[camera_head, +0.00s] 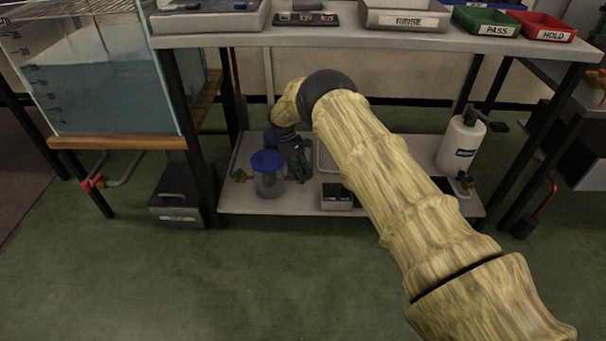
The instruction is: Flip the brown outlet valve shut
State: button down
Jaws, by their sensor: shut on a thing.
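A clear cylinder (268,184) with a blue lid (267,160) stands upright on the lower shelf. A small green-and-brown fitting (241,175) shows at its left side. My gripper (297,163), dark and pointing down, is close against the cylinder's right side. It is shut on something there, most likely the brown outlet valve. My gripper covers that spot, so the valve and its handle angle cannot be made out.
A dark box (337,196) sits on the shelf right of my gripper. A white bottle (461,141) with a tap stands at the shelf's right end. A water tank (110,85) is at left. The tabletop (330,40) overhangs the shelf.

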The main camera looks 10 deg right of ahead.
jog(key=shift+w+a+m+y+b, duration=0.1)
jog(key=shift+a+m+y+b, duration=0.25)
jog(key=shift+m, duration=0.45)
jog(key=c, duration=1.2)
grip_release()
jog(key=v, duration=1.2)
jog(key=shift+w, duration=0.2)
jog(key=shift+f, duration=0.15)
